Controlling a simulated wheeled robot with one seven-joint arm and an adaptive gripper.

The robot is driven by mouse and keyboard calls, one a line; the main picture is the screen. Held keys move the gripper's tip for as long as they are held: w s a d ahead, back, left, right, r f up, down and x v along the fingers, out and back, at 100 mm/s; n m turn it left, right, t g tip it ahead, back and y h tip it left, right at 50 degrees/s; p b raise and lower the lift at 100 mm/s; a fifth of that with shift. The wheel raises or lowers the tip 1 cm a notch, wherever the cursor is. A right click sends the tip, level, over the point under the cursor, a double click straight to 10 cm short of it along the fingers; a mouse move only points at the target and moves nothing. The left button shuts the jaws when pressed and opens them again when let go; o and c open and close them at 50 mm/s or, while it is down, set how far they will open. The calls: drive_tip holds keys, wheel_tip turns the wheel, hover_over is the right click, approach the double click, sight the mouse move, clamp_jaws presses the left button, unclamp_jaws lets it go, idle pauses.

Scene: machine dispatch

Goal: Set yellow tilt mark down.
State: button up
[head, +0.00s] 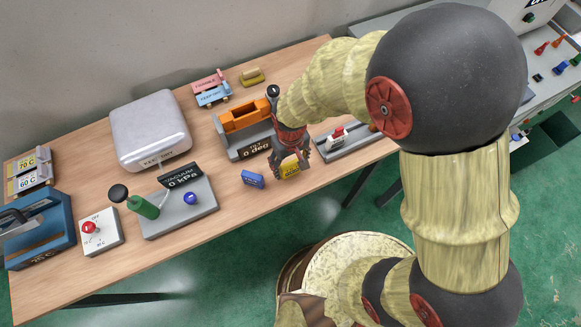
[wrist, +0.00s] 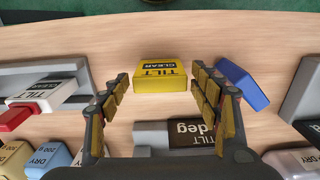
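The yellow tilt mark (head: 291,171), a small block lettered TILT CLEAR, is at the front edge area of the wooden table in the head view. In the wrist view the yellow tilt mark (wrist: 160,77) appears to lie flat on the wood, just past my fingertips. My gripper (head: 290,160) points down over it. In the wrist view my gripper (wrist: 160,84) is open, with a visible gap between each finger and the mark's sides. My fingers partly cover the mark in the head view.
A blue block (head: 253,179) lies just left of the mark. Behind stands the orange tilt device with its 0 deg display (head: 256,148). A grey stand with a white and red piece (head: 340,139) is to the right. Bare wood (head: 225,205) lies at front left.

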drive_tip(key=c, duration=1)
drive_tip(key=shift+r, duration=0.1)
